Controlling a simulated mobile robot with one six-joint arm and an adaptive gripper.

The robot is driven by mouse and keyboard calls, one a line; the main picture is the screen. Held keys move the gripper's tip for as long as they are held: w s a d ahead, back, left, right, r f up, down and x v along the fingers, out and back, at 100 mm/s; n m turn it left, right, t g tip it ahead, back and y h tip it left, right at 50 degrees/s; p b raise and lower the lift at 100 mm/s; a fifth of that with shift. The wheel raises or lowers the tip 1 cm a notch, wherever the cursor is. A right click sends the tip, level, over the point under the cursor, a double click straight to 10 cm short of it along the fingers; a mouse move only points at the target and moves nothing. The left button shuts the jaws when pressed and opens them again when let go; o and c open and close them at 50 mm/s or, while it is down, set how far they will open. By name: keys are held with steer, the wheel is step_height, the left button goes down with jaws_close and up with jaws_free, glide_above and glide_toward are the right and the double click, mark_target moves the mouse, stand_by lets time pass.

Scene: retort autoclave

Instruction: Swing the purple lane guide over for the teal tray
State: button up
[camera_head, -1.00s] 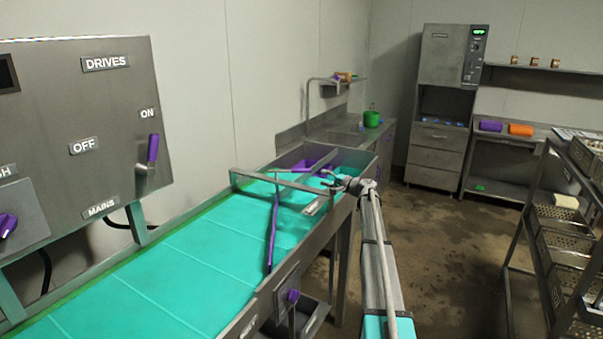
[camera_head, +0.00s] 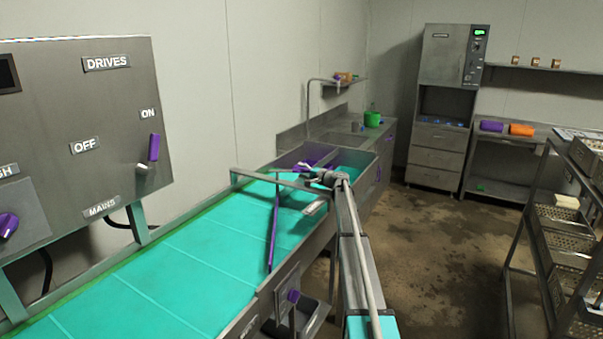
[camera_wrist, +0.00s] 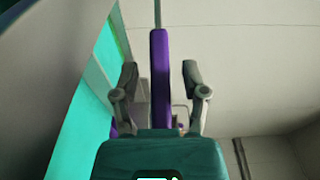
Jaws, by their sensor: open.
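The purple lane guide (camera_head: 273,232) is a long thin bar lying along the teal conveyor belt, below a grey crossbar. At the belt's far end, a teal tray (camera_head: 351,172) sits on the right and a purple tray (camera_head: 314,156) on the left. My gripper (camera_head: 312,175) is over the far end of the conveyor, by the crossbar, partly hiding this area. In the wrist view, my gripper (camera_wrist: 160,82) is open, with an upright purple bar (camera_wrist: 160,85) between its fingers. Gaps show on both sides. I cannot tell whether this bar is the guide or its handle.
A grey control panel (camera_head: 85,130) with purple levers stands at left. A sink counter (camera_head: 345,138) with a green bucket (camera_head: 372,119) lies beyond the conveyor. A rack of perforated trays (camera_head: 560,240) stands at right. The floor between is free.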

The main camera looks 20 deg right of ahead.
jaws_close()
steer(key=shift+a, duration=0.35)
steer(key=shift+d, duration=0.3)
steer(key=shift+s+d, duration=0.15)
